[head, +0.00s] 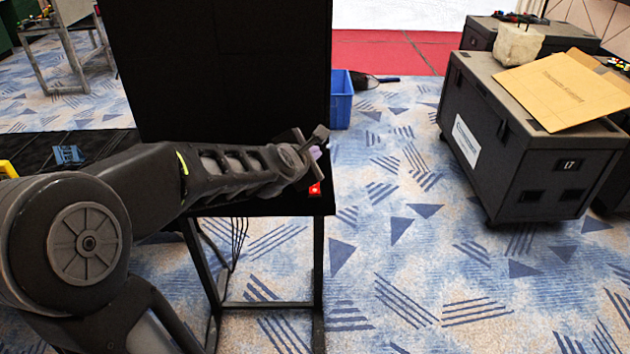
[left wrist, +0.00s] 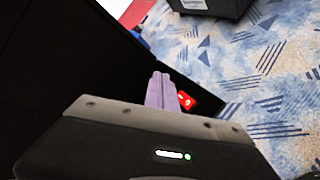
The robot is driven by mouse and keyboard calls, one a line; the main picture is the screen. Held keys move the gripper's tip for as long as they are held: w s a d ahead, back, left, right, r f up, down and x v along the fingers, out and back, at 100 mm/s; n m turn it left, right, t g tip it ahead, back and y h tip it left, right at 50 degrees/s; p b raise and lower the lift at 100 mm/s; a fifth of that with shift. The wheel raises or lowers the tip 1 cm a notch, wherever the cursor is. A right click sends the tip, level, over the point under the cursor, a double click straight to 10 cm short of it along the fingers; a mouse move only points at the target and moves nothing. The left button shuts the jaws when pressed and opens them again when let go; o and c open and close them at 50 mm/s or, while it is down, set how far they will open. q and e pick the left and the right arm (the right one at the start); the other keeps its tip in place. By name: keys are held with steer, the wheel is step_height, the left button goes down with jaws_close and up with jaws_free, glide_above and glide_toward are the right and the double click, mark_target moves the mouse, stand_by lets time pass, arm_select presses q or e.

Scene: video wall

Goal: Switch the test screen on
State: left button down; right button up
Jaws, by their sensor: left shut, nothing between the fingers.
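The test screen (head: 230,60) is a large black panel, dark, on a black stand with metal legs. A small red switch (head: 315,189) sits at the right end of the black ledge below the panel. My left gripper (head: 316,152) is shut and empty, just above and beyond the switch in the head view. In the left wrist view its pale purple fingers (left wrist: 160,90) are together, and the red switch (left wrist: 186,100) shows just right of them. I cannot tell whether they touch it. My right gripper is not in view.
A blue bin (head: 341,100) stands on the floor right of the panel. Black flight cases (head: 530,150) stand at the right, with a cardboard folder (head: 562,90) and a stone-like block (head: 518,45) on top. Cables hang under the ledge. The patterned carpet between is clear.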

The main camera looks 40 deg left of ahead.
arm_select(q)
steer(key=b, duration=0.6)
glide_above(313, 188)
steer(key=f, duration=0.7)
steer(key=shift+s+d+f, duration=0.1)
steer(key=shift+s+d, duration=0.2)
steer(key=shift+s, duration=0.05)
steer(key=shift+w+a+f+b, duration=0.15)
steer(key=shift+w+f+b, duration=0.1)
steer(key=shift+f+b, duration=0.45)
stand_by(0.5)
steer(key=shift+a+f+b, duration=0.1)
steer(key=shift+f+b, duration=0.2)
steer(key=shift+b, duration=0.2)
steer(key=shift+w+f+b, duration=0.15)
steer(key=shift+f+b, duration=0.2)
steer(key=shift+b, duration=0.05)
stand_by(0.4)
steer(key=shift+r, duration=0.15)
steer(key=shift+s+r+p, duration=0.2)
steer(key=shift+r+p, duration=0.5)
